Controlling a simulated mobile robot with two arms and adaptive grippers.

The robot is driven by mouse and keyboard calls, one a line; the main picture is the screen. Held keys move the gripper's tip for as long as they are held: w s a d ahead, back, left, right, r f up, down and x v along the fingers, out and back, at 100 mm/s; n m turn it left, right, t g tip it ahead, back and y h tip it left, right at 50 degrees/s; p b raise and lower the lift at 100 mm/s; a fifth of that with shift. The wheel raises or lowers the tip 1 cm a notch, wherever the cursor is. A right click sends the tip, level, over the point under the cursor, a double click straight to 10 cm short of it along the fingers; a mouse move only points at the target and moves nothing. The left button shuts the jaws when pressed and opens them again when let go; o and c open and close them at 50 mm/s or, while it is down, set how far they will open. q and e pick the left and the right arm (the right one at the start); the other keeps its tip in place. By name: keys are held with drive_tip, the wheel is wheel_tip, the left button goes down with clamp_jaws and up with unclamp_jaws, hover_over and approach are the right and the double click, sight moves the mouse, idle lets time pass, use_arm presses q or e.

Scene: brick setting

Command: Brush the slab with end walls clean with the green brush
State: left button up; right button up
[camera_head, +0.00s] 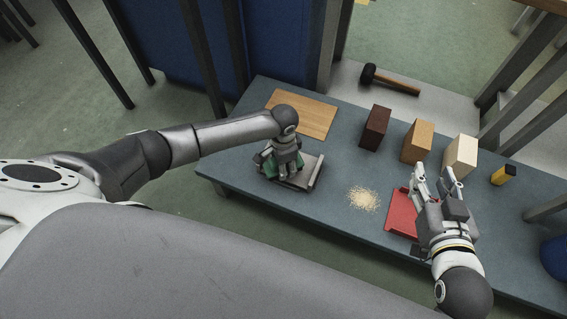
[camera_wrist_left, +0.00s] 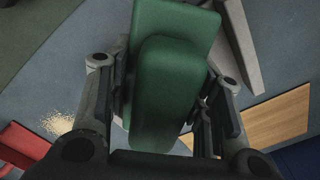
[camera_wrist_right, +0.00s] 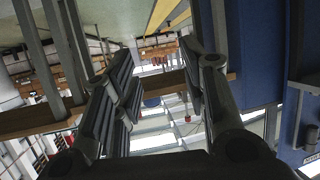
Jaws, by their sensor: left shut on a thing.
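My left gripper (camera_head: 285,166) is shut on the green brush (camera_wrist_left: 165,85), whose body fills the middle of the left wrist view. In the head view the brush is mostly hidden by the gripper, with green showing at its sides. The grey slab with end walls (camera_head: 311,177) lies under and beside the brush, with one raised wall at its right; part of it shows in the left wrist view (camera_wrist_left: 238,45). I cannot tell whether the bristles touch it. My right gripper (camera_head: 438,176) is open and empty, above the red dustpan (camera_head: 401,214).
A pile of pale crumbs (camera_head: 363,198) lies on the blue-grey table (camera_head: 330,215) between slab and dustpan. A wooden board (camera_head: 303,117) lies behind the slab. Dark (camera_head: 375,128), tan (camera_head: 417,142) and pale (camera_head: 460,155) blocks stand at the back, near a yellow-black item (camera_head: 503,175). A mallet (camera_head: 390,80) lies beyond.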

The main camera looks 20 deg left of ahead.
use_arm(q)
drive_tip(key=shift+r+p, duration=0.55)
drive_tip(key=shift+p, duration=0.05)
drive_tip(key=shift+r+p, duration=0.45)
drive_tip(key=shift+p, duration=0.1)
drive_tip(key=shift+r+p, duration=0.2)
drive_tip(key=shift+p, duration=0.1)
drive_tip(key=shift+r+p, duration=0.9)
drive_tip(key=shift+p, duration=0.2)
drive_tip(key=shift+r+p, duration=0.35)
drive_tip(key=shift+p, duration=0.05)
use_arm(e)
drive_tip(key=s+d+f+g+h, duration=0.1)
drive_tip(key=s+d+f+g, duration=0.2)
drive_tip(key=s, duration=0.4)
drive_tip(key=s+d+f+g+h, duration=0.1)
drive_tip(key=s+d+f+g, duration=0.2)
drive_tip(key=s+f+g, duration=0.2)
drive_tip(key=shift+s+f+m+g+h, duration=0.4)
drive_tip(key=shift+s+g, duration=0.7)
drive_tip(key=shift+s, duration=0.35)
